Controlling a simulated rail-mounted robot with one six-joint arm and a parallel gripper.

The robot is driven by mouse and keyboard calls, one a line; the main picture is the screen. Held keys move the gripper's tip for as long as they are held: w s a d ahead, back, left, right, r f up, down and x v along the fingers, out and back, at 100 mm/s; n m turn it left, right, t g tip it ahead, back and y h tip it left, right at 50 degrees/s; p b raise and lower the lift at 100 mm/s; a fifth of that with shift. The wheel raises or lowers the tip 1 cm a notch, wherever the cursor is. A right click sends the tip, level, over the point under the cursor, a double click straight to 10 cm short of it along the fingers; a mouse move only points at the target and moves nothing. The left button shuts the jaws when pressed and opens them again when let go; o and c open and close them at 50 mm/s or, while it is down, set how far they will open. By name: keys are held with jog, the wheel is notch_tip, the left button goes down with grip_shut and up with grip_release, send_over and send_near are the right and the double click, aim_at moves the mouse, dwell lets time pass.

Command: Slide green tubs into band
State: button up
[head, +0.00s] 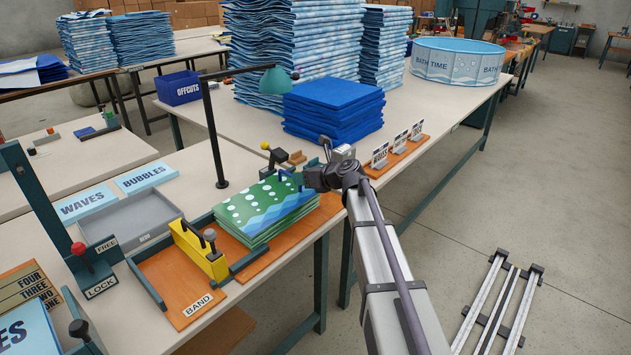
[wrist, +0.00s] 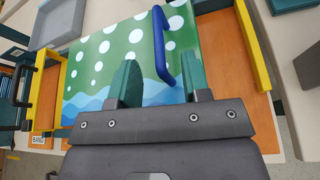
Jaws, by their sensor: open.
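The green tubs are a flat stack of green sheets with white dots and blue waves (head: 265,208), which also fills the middle of the wrist view (wrist: 110,60). The stack lies on an orange board beside the band station. The band station has an orange bed (head: 172,280), a "BAND" label (head: 198,305) and a yellow block (head: 200,252) with dark knobs, between the bed and the stack. My gripper (wrist: 160,62) is open over the stack's near edge. A blue bar (wrist: 160,45) shows between and beyond its fingers; I cannot tell whether they touch it.
A grey tray (head: 130,218) stands behind the band bed. A lamp post (head: 212,130) rises behind the stack. A lock lever (head: 45,205) stands at left. Blue folded sheets (head: 330,108) and small signs (head: 398,148) are on the back table. A yellow bar (wrist: 252,45) borders the board.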

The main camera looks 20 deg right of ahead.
jog(key=b+x, duration=0.1)
jog(key=x, duration=0.4)
jog(key=shift+c, duration=0.2)
grip_shut()
dwell(1.1)
